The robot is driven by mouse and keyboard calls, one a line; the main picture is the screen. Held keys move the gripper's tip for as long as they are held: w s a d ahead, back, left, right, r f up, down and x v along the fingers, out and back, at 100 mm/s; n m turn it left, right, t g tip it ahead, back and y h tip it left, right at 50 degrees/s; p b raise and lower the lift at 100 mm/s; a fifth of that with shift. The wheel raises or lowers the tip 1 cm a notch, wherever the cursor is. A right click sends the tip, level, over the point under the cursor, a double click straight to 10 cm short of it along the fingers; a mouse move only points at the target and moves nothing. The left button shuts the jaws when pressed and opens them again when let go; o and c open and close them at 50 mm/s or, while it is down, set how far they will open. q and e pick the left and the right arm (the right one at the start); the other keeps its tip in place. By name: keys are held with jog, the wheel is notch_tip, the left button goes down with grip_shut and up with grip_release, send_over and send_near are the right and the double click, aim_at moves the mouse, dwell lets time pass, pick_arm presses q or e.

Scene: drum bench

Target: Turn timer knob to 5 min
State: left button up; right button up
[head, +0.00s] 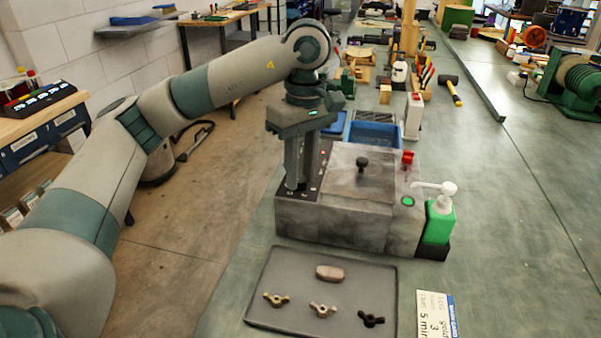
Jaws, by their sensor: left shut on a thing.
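The grey drum box (335,226) stands on the green bench. My left gripper (296,188) points straight down at the left part of its top. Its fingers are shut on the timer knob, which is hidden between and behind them. I cannot read the knob's setting or dial marks. A label card (436,314) at the front shows "gold", "3" and "5 min". My right gripper is not in view.
The box lid has a black knob (362,165). A green button (408,201), red switch (407,157) and green pump bottle (439,218) are at right. A blue bin (376,131) stands behind.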

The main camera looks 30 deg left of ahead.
aim_at(304, 177)
pick_arm(q)
jog(key=shift+r+m, duration=0.1)
jog(key=shift+m, duration=0.4)
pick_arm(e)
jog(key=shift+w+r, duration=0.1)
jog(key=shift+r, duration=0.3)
pick_arm(q)
jog(key=o, duration=1)
jog(key=shift+o, duration=0.2)
jog(key=shift+r, duration=0.85)
notch_tip(304, 177, up, 16)
jog(key=p, duration=0.1)
jog(key=shift+w+d+f+p, duration=0.2)
jog(key=shift+w+p, duration=0.1)
jog(key=shift+w, duration=0.1)
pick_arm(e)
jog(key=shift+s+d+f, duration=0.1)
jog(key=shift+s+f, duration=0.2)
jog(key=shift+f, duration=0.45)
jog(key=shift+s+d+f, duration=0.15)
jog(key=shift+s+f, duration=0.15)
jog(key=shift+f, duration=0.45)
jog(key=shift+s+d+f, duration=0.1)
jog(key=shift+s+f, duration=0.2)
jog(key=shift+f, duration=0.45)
pick_arm(q)
jog(key=shift+s, duration=0.1)
